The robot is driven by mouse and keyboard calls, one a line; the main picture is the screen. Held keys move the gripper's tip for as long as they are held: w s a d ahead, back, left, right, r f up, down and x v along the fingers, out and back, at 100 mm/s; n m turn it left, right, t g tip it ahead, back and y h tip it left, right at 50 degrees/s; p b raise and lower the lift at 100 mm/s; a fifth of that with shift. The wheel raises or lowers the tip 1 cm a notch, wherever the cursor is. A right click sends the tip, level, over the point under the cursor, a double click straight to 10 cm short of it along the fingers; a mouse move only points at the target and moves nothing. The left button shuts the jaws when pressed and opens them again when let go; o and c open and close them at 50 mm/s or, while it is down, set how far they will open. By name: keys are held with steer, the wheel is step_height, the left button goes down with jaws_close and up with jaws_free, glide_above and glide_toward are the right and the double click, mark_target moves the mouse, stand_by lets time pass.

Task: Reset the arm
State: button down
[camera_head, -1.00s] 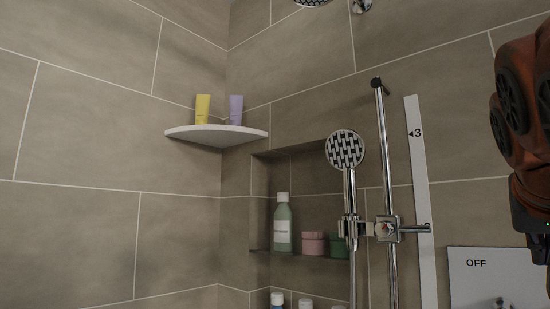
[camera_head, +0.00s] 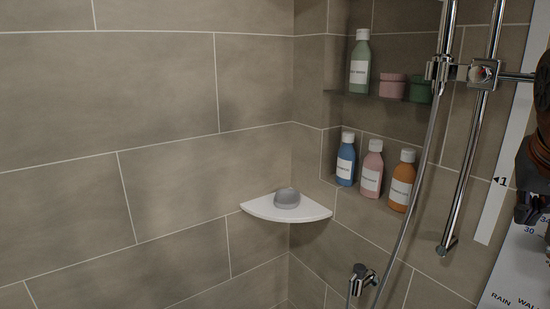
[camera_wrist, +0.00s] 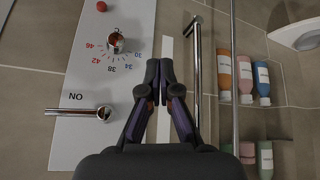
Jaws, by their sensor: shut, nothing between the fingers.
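My gripper (camera_wrist: 160,82) shows in the wrist view, shut and empty, its fingertips together in front of the tiled wall between the control panel and the slide rail. The fingers look apart from the panel, though the exact distance is hard to tell.
A chrome slide rail (camera_head: 474,140) and hose (camera_head: 418,190) run down the wall near my arm. The niche holds several bottles, including an orange bottle (camera_head: 402,181). A white corner shelf (camera_head: 262,209) bears a grey round object (camera_head: 287,197). Space before the left wall is clear.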

steer(key=s+a+f+n+g+y+p, duration=0.2)
steer(key=a+f+n+g+y+p, duration=0.15)
steer(key=a+f, duration=0.85)
steer(key=s+a+f+n+g+y+p, duration=0.1)
steer(key=s+a+f, duration=0.4)
steer(key=s+f, duration=0.6)
steer(key=shift+a+f+n+g+p, duration=0.35)
steer(key=shift+f+n+g+p, duration=0.5)
steer(key=shift+n+g, duration=0.3)
steer(key=shift+d, duration=0.1)
